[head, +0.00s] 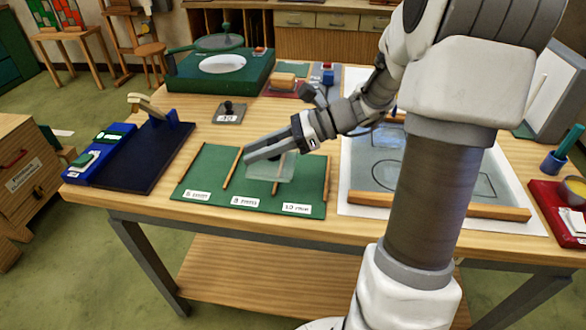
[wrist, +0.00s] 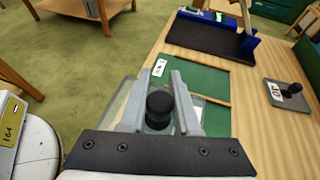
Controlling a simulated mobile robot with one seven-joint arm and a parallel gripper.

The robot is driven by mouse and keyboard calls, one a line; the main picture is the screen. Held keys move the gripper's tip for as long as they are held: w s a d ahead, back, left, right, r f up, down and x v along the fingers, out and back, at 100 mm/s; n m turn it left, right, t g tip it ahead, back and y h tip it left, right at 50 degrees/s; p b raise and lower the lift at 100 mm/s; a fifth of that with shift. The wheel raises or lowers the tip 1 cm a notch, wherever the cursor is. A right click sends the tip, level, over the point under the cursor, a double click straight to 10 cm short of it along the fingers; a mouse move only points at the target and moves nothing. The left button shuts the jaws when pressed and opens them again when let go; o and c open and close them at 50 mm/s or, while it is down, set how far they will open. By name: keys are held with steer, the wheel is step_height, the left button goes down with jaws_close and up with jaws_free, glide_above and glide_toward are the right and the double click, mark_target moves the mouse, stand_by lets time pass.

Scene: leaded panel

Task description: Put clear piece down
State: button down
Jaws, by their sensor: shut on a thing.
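The clear piece (head: 284,173) is a pale, see-through pane over the green board (head: 217,163). My gripper (head: 268,154) is above that board, around the middle and right of it. In the wrist view the gripper (wrist: 160,95) is shut on a black knob (wrist: 159,106) that sits against the clear pane (wrist: 121,101). The pane shows on both sides of the fingers. I cannot tell whether its lower edge touches the board. The green board has white labels along its front edge and thin wooden strips between its sections.
A dark blue stand (head: 146,153) is left of the board. A drawing sheet (head: 358,171) with a wooden bar (head: 438,206) is at the right. A red tray (head: 555,208) is at the far right.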

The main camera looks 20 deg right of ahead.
mark_target(290, 152)
steer(key=d+f, duration=0.1)
steer(key=d, duration=0.1)
steer(key=w+d+f+b, duration=0.1)
steer(key=d+f, duration=0.1)
steer(key=d, duration=0.1)
steer(key=w+d+f, duration=0.1)
steer(key=d+f, duration=0.1)
steer(key=d, duration=0.1)
steer(key=shift+w, duration=0.1)
steer(key=shift+f+b, duration=0.65)
steer(key=shift+f, duration=1.3)
steer(key=shift+f, duration=0.1)
steer(key=c, duration=0.6)
jaws_free()
steer(key=shift+c, duration=0.2)
steer(key=shift+d+r, duration=0.25)
steer(key=shift+r, duration=0.05)
steer(key=p+v, duration=0.2)
steer(key=v, duration=0.9)
steer(key=shift+d, duration=0.2)
